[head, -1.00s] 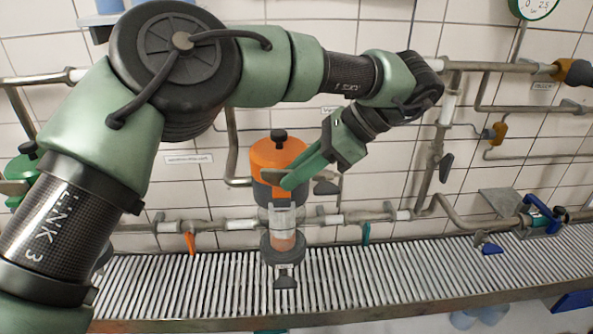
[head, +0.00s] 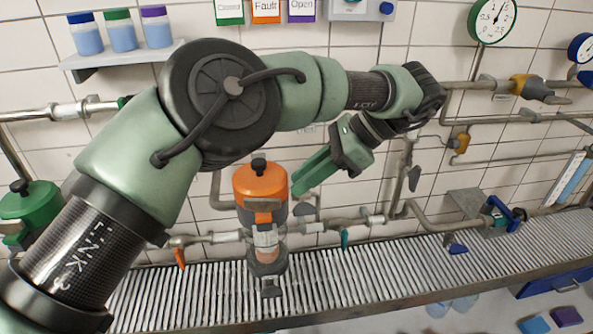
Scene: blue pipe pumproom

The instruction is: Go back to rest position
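My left arm comes in from the left and arches across the head view. My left gripper (head: 298,186), with green fingers, points down and to the left. Its fingertips show just right of the orange-topped canister (head: 260,181) on the pipe line; I cannot tell how far in front of it they are. The fingers overlap in this view, so their gap is unclear. I see nothing held between them. My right gripper is not in view.
A slatted grey bench (head: 370,270) runs below the pipes. A green canister (head: 30,203) stands at left. A wall shelf (head: 115,62) holds three blue-filled jars. A gauge (head: 491,20) is at upper right. Blue and purple blocks (head: 566,316) lie at lower right.

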